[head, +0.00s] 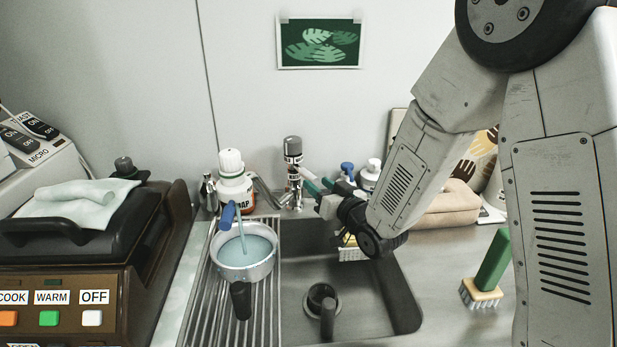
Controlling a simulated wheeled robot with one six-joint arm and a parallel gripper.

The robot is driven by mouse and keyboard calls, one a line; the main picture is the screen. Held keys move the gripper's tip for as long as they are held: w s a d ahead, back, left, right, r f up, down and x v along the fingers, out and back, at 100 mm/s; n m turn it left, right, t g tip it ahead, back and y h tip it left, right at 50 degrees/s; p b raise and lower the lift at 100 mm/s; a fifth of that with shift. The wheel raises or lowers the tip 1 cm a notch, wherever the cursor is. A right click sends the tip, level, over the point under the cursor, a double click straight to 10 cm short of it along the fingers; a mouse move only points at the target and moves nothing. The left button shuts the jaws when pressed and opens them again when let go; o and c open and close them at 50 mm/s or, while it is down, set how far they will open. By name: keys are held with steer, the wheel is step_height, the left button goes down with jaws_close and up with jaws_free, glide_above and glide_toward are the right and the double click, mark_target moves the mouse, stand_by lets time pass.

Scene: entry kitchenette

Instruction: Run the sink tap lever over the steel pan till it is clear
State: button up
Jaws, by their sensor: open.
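The steel pan (219,262) stands on the ribbed drainboard left of the basin, its black handle towards me. It holds cloudy pale-blue liquid (258,250). A blue-handled stick (228,216) leans in it. A dark-topped upright cylinder (293,152) stands behind the sink; metal parts show at its foot, and I cannot tell whether it is the tap. I cannot clearly make out a tap lever. My gripper (309,184), with greenish fingertips, is open beside this cylinder, at the back of the sink, right of and apart from the pan. My wrist hides part of that area.
The sink basin (375,300) has a round drain with a dark upright handle. A white-capped bottle (232,180) stands behind the pan. A green-handled brush (493,262) stands on the right counter. A brown appliance (60,270) borders the drainboard's left.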

mark_target(309, 176)
steer(key=shift+x, duration=2.75)
jaws_close()
